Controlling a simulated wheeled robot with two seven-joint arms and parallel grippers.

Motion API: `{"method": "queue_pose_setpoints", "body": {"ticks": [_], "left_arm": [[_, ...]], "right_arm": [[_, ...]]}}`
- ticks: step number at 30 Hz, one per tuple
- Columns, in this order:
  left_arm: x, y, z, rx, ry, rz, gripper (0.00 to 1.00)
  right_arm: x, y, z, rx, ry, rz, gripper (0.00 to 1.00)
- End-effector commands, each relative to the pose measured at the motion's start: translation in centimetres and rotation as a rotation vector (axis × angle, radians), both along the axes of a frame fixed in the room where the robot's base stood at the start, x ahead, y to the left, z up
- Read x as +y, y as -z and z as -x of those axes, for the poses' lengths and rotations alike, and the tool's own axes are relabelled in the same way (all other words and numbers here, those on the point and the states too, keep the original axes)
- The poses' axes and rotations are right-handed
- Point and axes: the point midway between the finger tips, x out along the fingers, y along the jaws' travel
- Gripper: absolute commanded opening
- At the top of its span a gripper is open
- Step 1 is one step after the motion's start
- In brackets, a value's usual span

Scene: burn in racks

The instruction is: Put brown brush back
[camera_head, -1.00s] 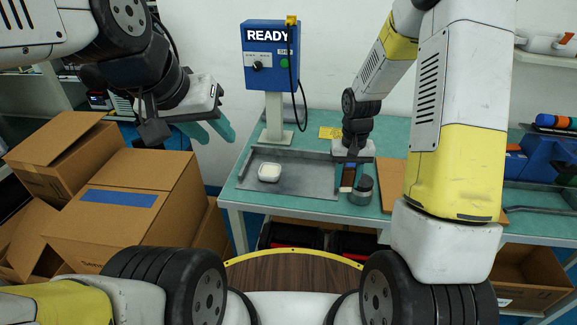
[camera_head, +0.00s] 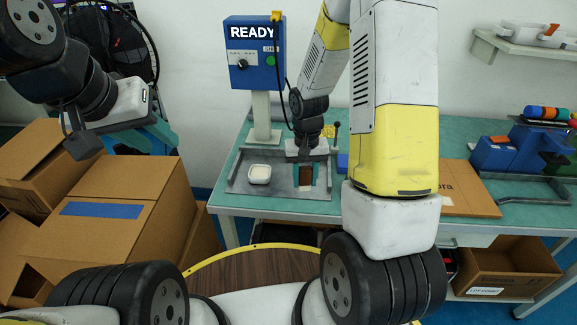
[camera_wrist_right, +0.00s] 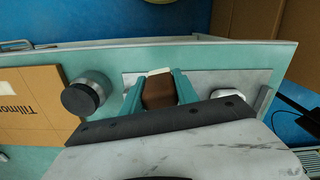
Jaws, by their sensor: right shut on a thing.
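The brown brush (camera_head: 305,175) is a small brown block with a pale end, held between the teal fingers of my right gripper (camera_head: 305,180). It is over the right part of the grey metal tray (camera_head: 236,186) on the bench; I cannot tell whether it touches the tray. In the right wrist view the brush (camera_wrist_right: 159,91) sits between both fingers, its pale end away from the palm. My left gripper (camera_head: 152,137) is empty and looks open, above the cardboard boxes at left.
A white dish (camera_head: 260,174) stands in the tray, left of the brush. A dark-lidded metal pot (camera_wrist_right: 85,97) stands beside the tray in the wrist view. A blue READY box (camera_head: 255,58) rises behind. A flat cardboard piece (camera_head: 466,190) and a blue device (camera_head: 508,152) are to the right.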

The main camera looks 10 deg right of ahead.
Motion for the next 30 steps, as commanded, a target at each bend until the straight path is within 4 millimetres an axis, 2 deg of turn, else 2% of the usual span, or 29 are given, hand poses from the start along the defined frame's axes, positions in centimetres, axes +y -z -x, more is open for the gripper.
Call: {"method": "queue_pose_setpoints", "body": {"ticks": [9,12,14,17,30], "left_arm": [[0.0,0.0,0.0,0.000,0.000,0.000,0.36],[0.0,0.0,0.0,0.000,0.000,0.000,0.36],[0.0,0.0,0.0,0.000,0.000,0.000,0.36],[0.0,0.0,0.0,0.000,0.000,0.000,0.36],[0.0,0.0,0.0,0.000,0.000,0.000,0.36]], "right_arm": [[-0.6,0.7,5.5,0.001,0.135,0.000,0.00],[-0.7,0.9,6.8,0.001,0.171,-0.003,0.00],[-0.7,1.0,7.0,0.000,0.184,-0.004,0.00],[-0.7,1.2,5.9,0.000,0.194,-0.005,0.00],[-0.4,2.3,-5.3,-0.001,0.193,-0.006,0.00]]}}
